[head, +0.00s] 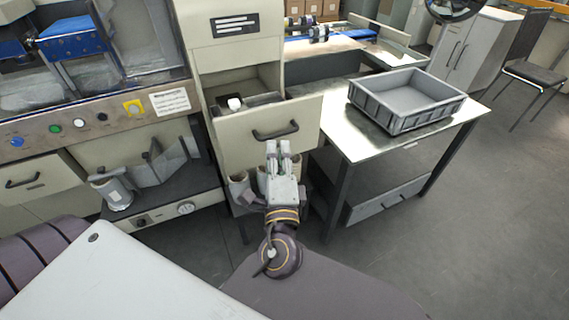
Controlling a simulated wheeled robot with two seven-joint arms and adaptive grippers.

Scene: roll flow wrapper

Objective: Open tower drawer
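The tower drawer (232,141) stands pulled out from the beige tower cabinet (235,45). Its inside shows, with a small white item (235,104) and some grey things in it. The dark bar handle (275,131) is on its front panel. Whether the fingertips touch the panel cannot be told.
A metal table (352,147) with a grey crate (405,118) stands right of the drawer. A machine panel with buttons (79,123) is on the left. Rolls or cups (238,186) sit on a shelf below the drawer.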

